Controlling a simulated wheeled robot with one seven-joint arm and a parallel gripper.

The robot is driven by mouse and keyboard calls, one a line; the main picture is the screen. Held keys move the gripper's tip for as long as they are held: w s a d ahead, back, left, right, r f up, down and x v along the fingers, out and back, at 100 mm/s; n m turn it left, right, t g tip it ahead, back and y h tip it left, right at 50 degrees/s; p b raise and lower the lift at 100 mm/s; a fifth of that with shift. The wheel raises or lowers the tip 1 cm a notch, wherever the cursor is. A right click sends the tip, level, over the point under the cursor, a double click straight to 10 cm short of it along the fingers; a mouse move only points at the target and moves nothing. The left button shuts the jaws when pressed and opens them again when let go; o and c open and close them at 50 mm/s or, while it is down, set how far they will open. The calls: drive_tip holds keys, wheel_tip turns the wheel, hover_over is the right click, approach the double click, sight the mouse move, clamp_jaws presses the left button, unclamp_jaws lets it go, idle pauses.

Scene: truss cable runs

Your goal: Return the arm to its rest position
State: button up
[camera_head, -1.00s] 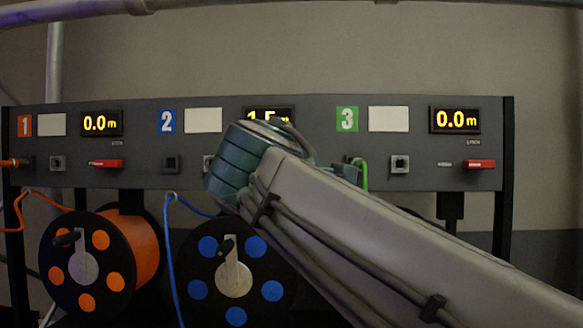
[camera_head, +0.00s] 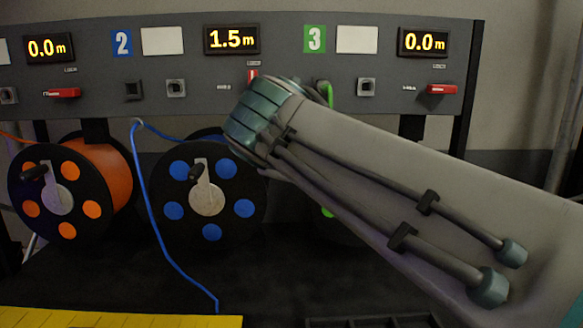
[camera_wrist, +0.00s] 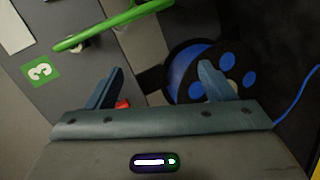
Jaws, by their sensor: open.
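My gripper (camera_wrist: 160,88) shows in the wrist view with its two fingers spread wide and nothing between them. In that view it faces the panel and the blue reel (camera_wrist: 190,68), with a green cable (camera_wrist: 115,24) crossing above the fingers. In the head view my arm reaches in from the lower right and its wrist covers part of the panel (camera_head: 290,60) below the 1.5 m display. My fingers are hidden behind the wrist there. The blue reel (camera_head: 207,198) also shows in the head view, with a blue cable (camera_head: 150,220) running down from its guide.
The orange reel (camera_head: 62,195) stands at the left. Displays read 0.0 m, 1.5 m (camera_head: 231,39) and 0.0 m. Red latches (camera_head: 441,89) stick out from the panel. A yellow edge (camera_head: 120,320) lies at the bottom left. The green reel is mostly hidden behind my arm.

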drive_tip(key=s+d+f+m+g+h+p, duration=0.1)
drive_tip(key=s+d+f+m+g+p, duration=0.3)
drive_tip(key=d+f, duration=0.35)
drive_tip(key=s+d+f+m+g+y+p, duration=0.2)
drive_tip(key=s+d+f+m+g+p, duration=0.5)
drive_tip(key=s+f+m, duration=0.3)
drive_tip(key=s+d+f+p, duration=0.1)
drive_tip(key=s+f, duration=0.2)
drive_tip(key=shift+s+m, duration=0.3)
drive_tip(key=shift+s, duration=0.1)
